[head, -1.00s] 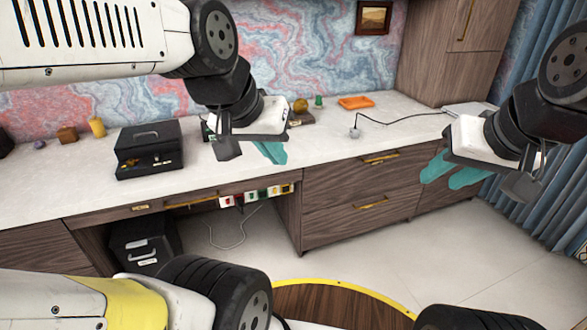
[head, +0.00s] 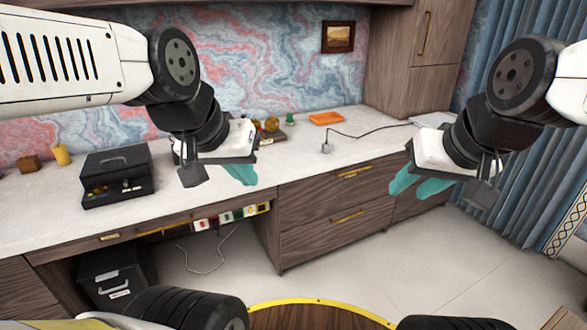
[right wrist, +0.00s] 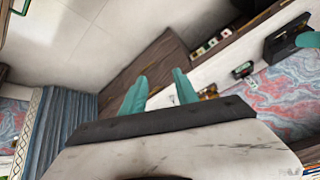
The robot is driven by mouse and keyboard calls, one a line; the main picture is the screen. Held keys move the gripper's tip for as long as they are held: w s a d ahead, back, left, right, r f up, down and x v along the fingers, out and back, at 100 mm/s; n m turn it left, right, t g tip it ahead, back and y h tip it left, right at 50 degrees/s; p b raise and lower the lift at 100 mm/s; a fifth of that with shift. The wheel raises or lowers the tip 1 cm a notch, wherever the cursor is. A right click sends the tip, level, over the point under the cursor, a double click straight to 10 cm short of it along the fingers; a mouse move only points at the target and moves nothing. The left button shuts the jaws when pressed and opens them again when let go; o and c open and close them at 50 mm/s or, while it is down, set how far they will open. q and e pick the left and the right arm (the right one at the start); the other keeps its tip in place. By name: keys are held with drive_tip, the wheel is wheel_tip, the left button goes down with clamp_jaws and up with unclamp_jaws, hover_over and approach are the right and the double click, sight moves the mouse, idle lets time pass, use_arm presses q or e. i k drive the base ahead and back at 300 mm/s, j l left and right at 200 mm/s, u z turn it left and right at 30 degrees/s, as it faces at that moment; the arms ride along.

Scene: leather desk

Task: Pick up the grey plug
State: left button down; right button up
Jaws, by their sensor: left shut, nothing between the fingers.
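The small grey plug (head: 327,148) stands on the pale desktop (head: 365,128) in the head view, with a dark cable running from it to the right. My left gripper (head: 243,174) is shut and empty, in front of the desk and left of the plug in the picture. My right gripper (head: 418,187) is open and empty, in front of the drawers and right of the plug. Its two teal fingers stand apart in the right wrist view (right wrist: 160,92). Both grippers are clear of the plug. I cannot make out the plug in the right wrist view.
An orange tray (head: 326,118) lies behind the plug. A black box (head: 116,177) and a yellow cylinder (head: 61,154) stand on the left. Coloured sockets (head: 230,215) line the desk's front edge. A tall cabinet (head: 415,60) rises at the back right.

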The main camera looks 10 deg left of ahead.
sight(325, 147)
drive_tip(key=i+u, duration=0.15)
drive_tip(key=i, duration=0.5)
drive_tip(key=i+l+u, duration=0.15)
drive_tip(key=i, duration=0.55)
drive_tip(key=i+l+u, duration=0.15)
drive_tip(key=i, duration=0.5)
